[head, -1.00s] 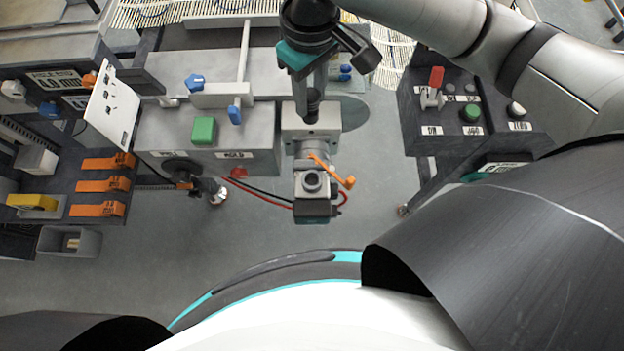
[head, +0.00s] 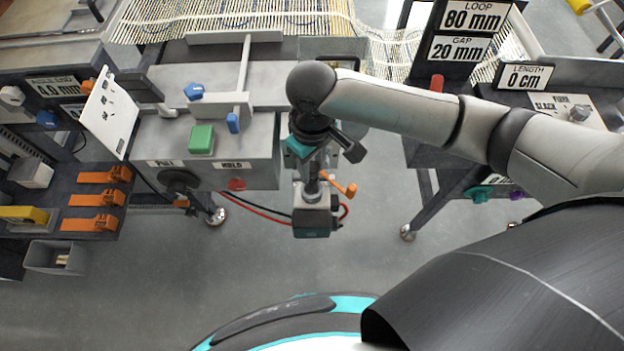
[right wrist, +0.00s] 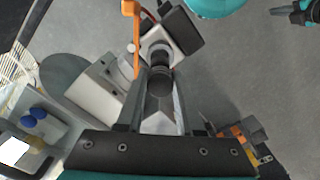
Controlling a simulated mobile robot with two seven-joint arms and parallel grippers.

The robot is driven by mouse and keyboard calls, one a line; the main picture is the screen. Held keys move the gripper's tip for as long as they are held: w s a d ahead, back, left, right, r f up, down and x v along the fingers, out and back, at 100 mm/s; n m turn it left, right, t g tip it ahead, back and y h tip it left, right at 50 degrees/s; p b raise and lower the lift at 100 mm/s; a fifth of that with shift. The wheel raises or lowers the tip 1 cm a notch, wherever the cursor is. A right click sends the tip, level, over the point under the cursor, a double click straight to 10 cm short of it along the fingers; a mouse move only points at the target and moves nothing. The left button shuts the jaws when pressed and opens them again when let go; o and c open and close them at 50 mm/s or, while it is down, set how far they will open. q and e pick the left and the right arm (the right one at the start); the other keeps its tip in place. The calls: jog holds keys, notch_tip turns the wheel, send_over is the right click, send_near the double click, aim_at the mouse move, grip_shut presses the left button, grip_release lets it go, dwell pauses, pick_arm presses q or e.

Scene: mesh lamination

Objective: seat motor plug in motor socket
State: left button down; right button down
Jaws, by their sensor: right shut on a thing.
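My right gripper (head: 312,168) is shut on the motor plug, a small dark round piece. In the right wrist view the plug (right wrist: 159,83) sits between the two fingertips. The grey motor block (head: 312,216) with a dark lower end is directly below the gripper in the head view. In the right wrist view the round dark motor socket (right wrist: 161,54) lies just beyond the plug, roughly in line with it. Whether plug and socket touch is unclear. The gripper hides much of the socket in the head view.
An orange lever (head: 347,188) sticks out close beside the gripper. Red and black cables (head: 262,208) run to the motor block. A grey machine box with a green button (head: 201,139) stands to the left. Signs (head: 462,32) stand at the upper right.

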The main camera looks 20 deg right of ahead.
aim_at(312, 180)
notch_tip(312, 180, down, 5)
jog(key=shift+r+b, duration=0.1)
jog(key=shift+b, duration=0.45)
jog(key=shift+f, duration=0.3)
jog(key=c, duration=0.5)
grip_release()
jog(key=shift+c, duration=0.2)
notch_tip(312, 180, up, 12)
jog(key=p, duration=0.3)
jog(key=shift+r, duration=0.2)
